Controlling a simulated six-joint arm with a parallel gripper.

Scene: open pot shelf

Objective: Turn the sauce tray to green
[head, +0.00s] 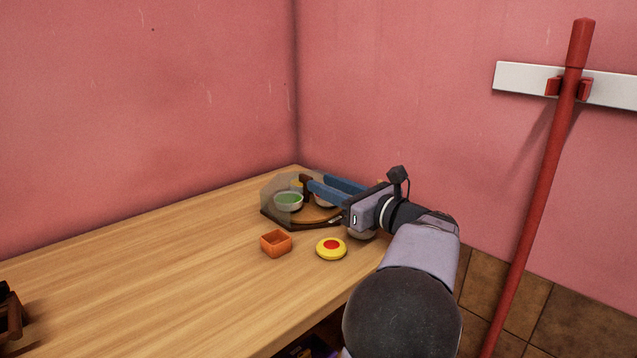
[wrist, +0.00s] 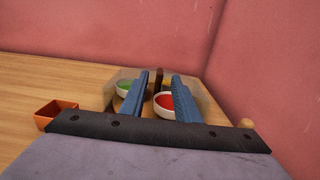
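The sauce tray (head: 317,214) is a round wooden turntable in the back corner of the counter, with a see-through grey cover around part of it. A bowl of green sauce (head: 289,200) sits at its left front, with a yellow one (head: 297,185) behind. A bowl of red sauce (wrist: 166,101) shows between my fingers in the wrist view; the green bowl (wrist: 124,87) is left of them. A dark brown upright peg (wrist: 158,80) stands beyond the red bowl, seen between the fingertips. My gripper (head: 322,185) is open over the tray; contact with the peg cannot be told.
An orange square dish (head: 276,243) and a yellow button with a red centre (head: 331,248) stand in front of the tray. Pink walls close in behind and right. A red pole (head: 545,180) hangs on the right wall.

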